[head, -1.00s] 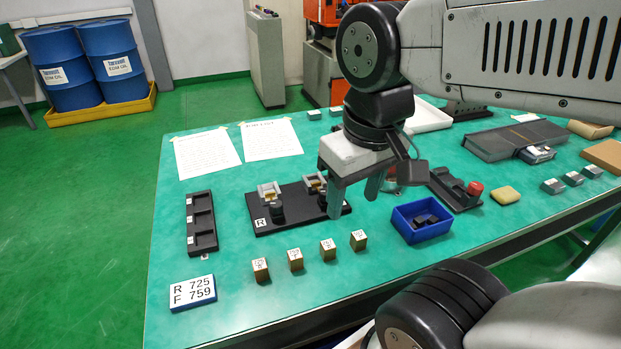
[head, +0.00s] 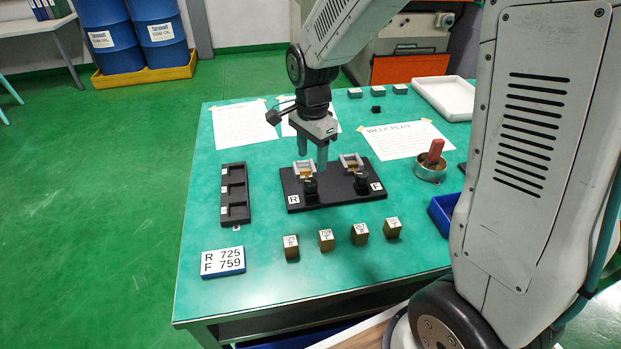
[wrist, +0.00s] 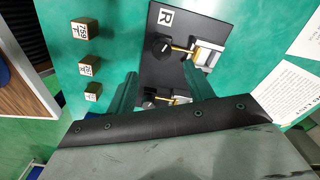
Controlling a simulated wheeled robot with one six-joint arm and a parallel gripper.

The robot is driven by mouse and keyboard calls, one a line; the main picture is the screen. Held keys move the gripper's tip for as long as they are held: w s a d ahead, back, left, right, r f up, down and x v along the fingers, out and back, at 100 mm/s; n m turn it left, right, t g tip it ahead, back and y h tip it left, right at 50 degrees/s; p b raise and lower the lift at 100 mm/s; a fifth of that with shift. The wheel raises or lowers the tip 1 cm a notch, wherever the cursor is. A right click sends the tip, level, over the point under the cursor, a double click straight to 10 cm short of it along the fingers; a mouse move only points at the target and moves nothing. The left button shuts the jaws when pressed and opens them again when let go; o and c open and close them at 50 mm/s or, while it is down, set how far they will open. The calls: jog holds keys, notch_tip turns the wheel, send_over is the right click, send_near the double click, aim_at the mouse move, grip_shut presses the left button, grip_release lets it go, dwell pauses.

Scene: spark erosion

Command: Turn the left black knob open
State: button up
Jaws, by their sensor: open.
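The left black knob (head: 310,187) stands upright at the front of a black plate (head: 335,197), on the side marked R. Behind it is a grey clamp (head: 303,170) with a brass piece. In the wrist view the knob (wrist: 160,46) shows a pale line on its top, just beyond the fingertips. A second black knob (head: 361,184) stands on the side marked F. My gripper (head: 313,158) is open and empty, above the back of the plate near the left clamp. Its fingers touch nothing that I can make out; their exact height is unclear.
Several small labelled brass blocks (head: 326,240) stand in front of the plate. A black slotted tray (head: 235,195) and a number card (head: 223,262) lie left. A round tin (head: 431,170) with a red-handled item and a blue bin (head: 443,214) are right.

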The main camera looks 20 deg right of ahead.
aim_at(311, 181)
jog(key=shift+w+f, duration=0.15)
jog(key=shift+f, duration=0.3)
notch_tip(311, 181, down, 7)
jog(key=shift+f, duration=0.2)
jog(key=c, duration=1)
